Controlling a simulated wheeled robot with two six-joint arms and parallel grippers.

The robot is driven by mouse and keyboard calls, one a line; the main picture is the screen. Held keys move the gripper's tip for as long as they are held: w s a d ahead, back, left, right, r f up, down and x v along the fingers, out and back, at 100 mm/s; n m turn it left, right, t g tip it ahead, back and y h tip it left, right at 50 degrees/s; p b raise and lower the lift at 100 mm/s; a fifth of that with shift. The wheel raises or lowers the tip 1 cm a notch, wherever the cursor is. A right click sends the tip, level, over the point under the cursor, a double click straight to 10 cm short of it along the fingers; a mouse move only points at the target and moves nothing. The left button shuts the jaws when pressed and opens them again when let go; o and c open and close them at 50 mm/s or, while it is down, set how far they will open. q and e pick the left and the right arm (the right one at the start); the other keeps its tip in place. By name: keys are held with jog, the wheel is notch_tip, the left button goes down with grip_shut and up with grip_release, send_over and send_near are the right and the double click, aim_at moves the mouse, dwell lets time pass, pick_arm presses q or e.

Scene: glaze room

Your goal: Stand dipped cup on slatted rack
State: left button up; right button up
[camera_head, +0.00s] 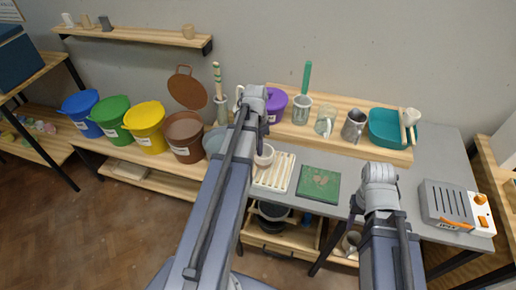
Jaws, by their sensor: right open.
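A small cream cup (264,156) shows at the upper left corner of the pale slatted rack (276,176), on the grey table. It looks upright; I cannot tell whether it rests on the slats or is held above them. My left gripper (261,138) is just above the cup, mostly hidden by my own arm, so its fingers and any grip on the cup cannot be made out. My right gripper (355,207) is partly hidden behind my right arm, near the table's front edge, right of the green board. It is open, with no object seen in it.
The green board (319,183) lies right of the rack. A purple bucket (276,104), glass jars, a grey pitcher (354,125) and a teal basin (391,127) stand behind. A grey-and-orange device (455,206) sits at right. Coloured buckets line the left bench.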

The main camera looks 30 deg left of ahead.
pick_arm(q)
jog(key=o, duration=0.4)
jog(key=shift+c, duration=0.2)
jog(key=shift+r, duration=0.2)
notch_tip(320, 180, up, 12)
jog(key=p, duration=1.2)
jog(key=shift+w+a, duration=0.15)
jog(key=shift+a, duration=0.2)
